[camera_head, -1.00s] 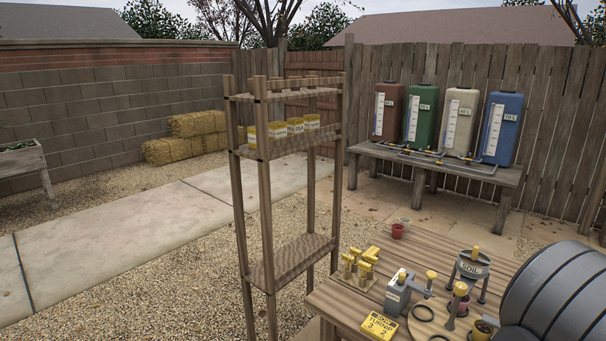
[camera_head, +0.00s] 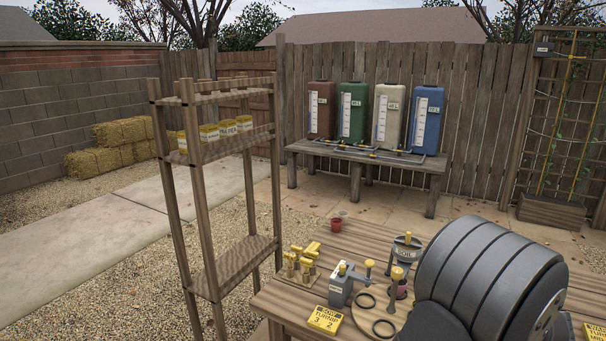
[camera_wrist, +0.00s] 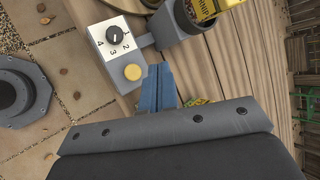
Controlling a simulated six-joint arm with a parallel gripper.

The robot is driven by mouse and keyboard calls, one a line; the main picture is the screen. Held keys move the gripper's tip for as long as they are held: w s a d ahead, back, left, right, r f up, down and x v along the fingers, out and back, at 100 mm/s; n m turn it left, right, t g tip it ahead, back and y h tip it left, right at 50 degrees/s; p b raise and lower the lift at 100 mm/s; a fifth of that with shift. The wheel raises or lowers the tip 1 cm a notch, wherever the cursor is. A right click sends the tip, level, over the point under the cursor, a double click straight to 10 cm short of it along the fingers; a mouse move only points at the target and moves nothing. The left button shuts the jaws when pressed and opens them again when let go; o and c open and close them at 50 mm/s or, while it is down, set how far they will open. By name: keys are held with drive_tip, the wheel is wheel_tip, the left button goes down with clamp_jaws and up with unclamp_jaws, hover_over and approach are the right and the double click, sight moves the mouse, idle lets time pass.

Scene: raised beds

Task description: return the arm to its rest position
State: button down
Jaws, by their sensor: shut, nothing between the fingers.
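My gripper (camera_wrist: 160,78) shows in the wrist view as a grey palm with two blue fingers pressed together, empty. The fingers are over the wooden table's edge area, beside a grey dial box (camera_wrist: 116,45) with a yellow button. I cannot tell the gap between fingertips and box. In the head view a thick grey part of my arm (camera_head: 480,265) covers the table's right part, and my gripper is hidden there.
The wooden table (camera_head: 275,298) holds a yellow turnip card (camera_head: 324,319), a grey dispenser (camera_head: 341,287), yellow-topped tools (camera_head: 303,262), a soil hopper (camera_head: 405,250) and a red pot (camera_head: 336,224). A tall shelf (camera_head: 238,262) stands left. Tanks (camera_head: 353,112) stand behind; paving lies between.

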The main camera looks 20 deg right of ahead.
drive_tip(key=s+d+f+g+h, duration=0.1)
drive_tip(key=h, duration=0.1)
drive_tip(key=s+d+f+g+h, duration=0.1)
drive_tip(key=f+g+h, duration=0.1)
drive_tip(key=s+d+f+g+h, duration=0.1)
drive_tip(key=s+h, duration=0.1)
drive_tip(key=shift+s+f+n+g, duration=0.1)
drive_tip(key=shift+f+n+g, duration=0.1)
drive_tip(key=shift+n+g, duration=0.2)
drive_tip(key=shift+s+d+f+n+g+h, duration=0.1)
drive_tip(key=shift+d+n+g+h, duration=0.2)
drive_tip(key=shift+n+h, duration=0.3)
drive_tip(key=shift+d+n+h, duration=0.25)
drive_tip(key=shift+n+h, duration=0.15)
drive_tip(key=shift+n, duration=0.4)
drive_tip(key=shift+w+d+r+n+h, duration=0.15)
drive_tip(key=shift+w+r+n+h, duration=0.2)
drive_tip(key=shift+n, duration=0.25)
drive_tip(key=shift+w+d+r+n+h, duration=0.1)
drive_tip(key=shift+w+r+n+h, duration=0.1)
drive_tip(key=shift+w+n+h, duration=0.3)
drive_tip(key=w+a+r+n+t+y, duration=0.2)
drive_tip(key=w+a+n+t, duration=0.5)
drive_tip(key=w+a+n, duration=0.1)
drive_tip(key=w+a+r+n+t+y, duration=0.3)
drive_tip(key=w+a+n+t, duration=0.4)
drive_tip(key=n, duration=0.3)
drive_tip(key=shift+w+a+r+t, duration=0.15)
drive_tip(key=shift+w+a+t, duration=0.3)
drive_tip(key=shift+w, duration=0.15)
